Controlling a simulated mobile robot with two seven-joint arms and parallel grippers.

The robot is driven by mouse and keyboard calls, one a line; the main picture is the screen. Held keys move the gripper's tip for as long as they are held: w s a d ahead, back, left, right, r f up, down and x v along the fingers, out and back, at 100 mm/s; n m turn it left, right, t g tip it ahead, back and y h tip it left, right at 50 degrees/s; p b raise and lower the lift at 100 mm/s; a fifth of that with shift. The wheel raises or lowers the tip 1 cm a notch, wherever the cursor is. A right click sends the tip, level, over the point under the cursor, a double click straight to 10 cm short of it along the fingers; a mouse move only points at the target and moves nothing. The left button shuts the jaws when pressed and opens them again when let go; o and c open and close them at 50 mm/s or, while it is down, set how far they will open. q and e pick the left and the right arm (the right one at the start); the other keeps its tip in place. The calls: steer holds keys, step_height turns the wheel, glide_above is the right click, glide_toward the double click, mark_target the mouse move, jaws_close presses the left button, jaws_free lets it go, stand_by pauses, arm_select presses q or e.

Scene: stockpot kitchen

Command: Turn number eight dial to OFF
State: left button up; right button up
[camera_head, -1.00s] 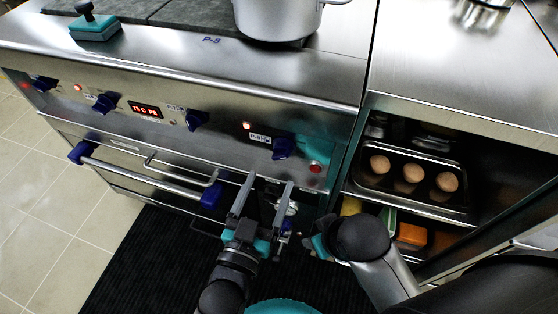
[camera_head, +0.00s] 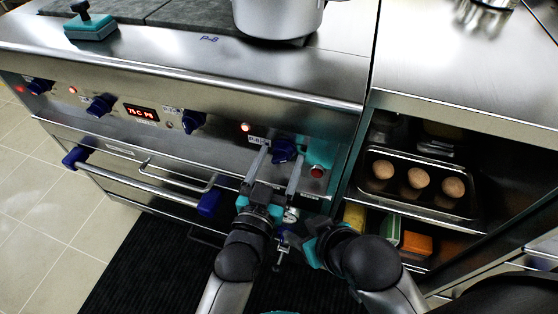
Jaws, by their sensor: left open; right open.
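The blue dial (camera_head: 284,149) at the right end of the stove's front panel sits beside a small label that seems to read P-8. A lit lamp (camera_head: 246,127) is just to its upper left. My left gripper (camera_head: 281,158) is open, with one fingertip on each side of this dial. I cannot tell whether the fingers touch it. My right gripper (camera_head: 308,246) is low and to the right, below the panel, partly hidden by its own wrist; it holds nothing that I can see.
Other blue dials (camera_head: 193,122) and a red display (camera_head: 141,113) line the panel. A red button (camera_head: 317,172) is right of the dial. Oven handles (camera_head: 140,182) lie below. A pot (camera_head: 277,18) stands on top. An open shelf with a tray of eggs (camera_head: 418,178) is at the right.

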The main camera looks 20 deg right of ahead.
arm_select(q)
jaws_close()
stand_by(0.6)
arm_select(e)
steer(key=shift+s, duration=0.15)
